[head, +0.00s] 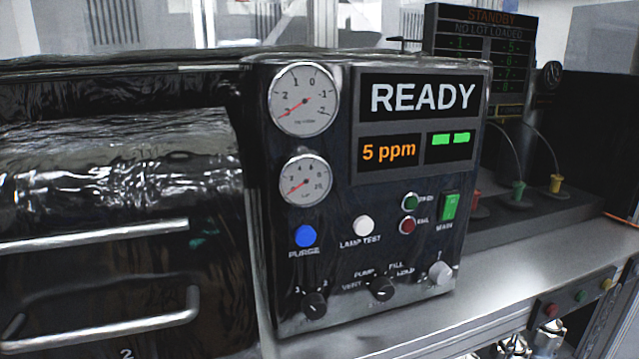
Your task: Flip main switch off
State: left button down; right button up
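The main switch (449,207) is a green rocker at the right side of the black control panel (340,240), with a label under it that reads MAIN. The switch looks lit green; which half is pressed in is too small to tell. The panel display (423,97) reads READY, with "5 ppm" in orange and two green bars below. Neither of my grippers shows in the head view.
Near the switch are a green and a red indicator (407,226), a white lamp test button (364,225), a blue purge button (305,236) and several knobs (381,289). Metal handles (100,325) stick out at left. A STANDBY board (480,50) stands behind.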

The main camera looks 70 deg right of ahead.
aim_at(451, 201)
jog(key=z, duration=0.45)
jog(key=i+z, duration=0.1)
jog(key=z, duration=0.3)
jog(key=j+z, duration=0.1)
jog(key=z, duration=0.35)
jog(key=i+j+z, duration=0.1)
jog(key=z, duration=0.75)
jog(key=j+z, duration=0.15)
jog(key=z, duration=0.3)
